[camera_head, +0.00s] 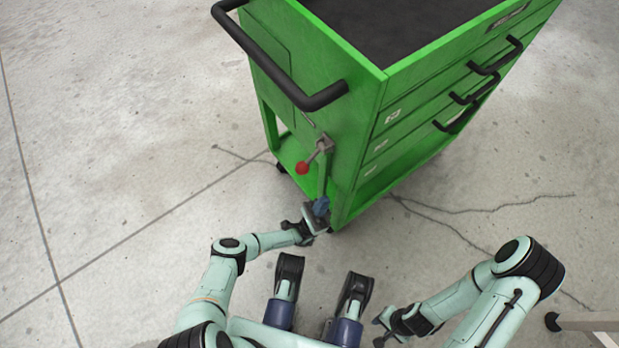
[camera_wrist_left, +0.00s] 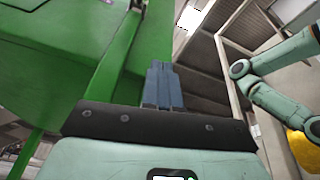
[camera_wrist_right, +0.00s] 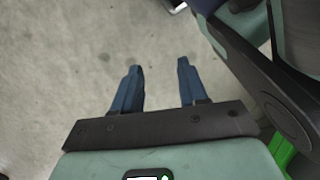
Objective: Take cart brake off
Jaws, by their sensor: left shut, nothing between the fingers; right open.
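A green cart (camera_head: 358,92) with drawers and a dark top stands ahead of me. On its near end, a brake lever with a red knob (camera_head: 302,168) hangs from a grey bracket (camera_head: 323,146) near the corner. My left gripper (camera_head: 321,206) is shut and empty, just below the knob and close to the cart's corner post. In the left wrist view its blue fingers (camera_wrist_left: 162,85) are together in front of green cart parts; the lever is not clear there. My right gripper (camera_head: 381,326) is low at the right, away from the cart. In the right wrist view its fingers (camera_wrist_right: 158,88) are apart over bare floor.
A black push handle (camera_head: 270,68) sticks out from the cart's near end above the lever. Black drawer handles (camera_head: 495,56) line the right side. A pale frame with a caster (camera_head: 580,321) stands at the lower right. The concrete floor left of the cart is clear.

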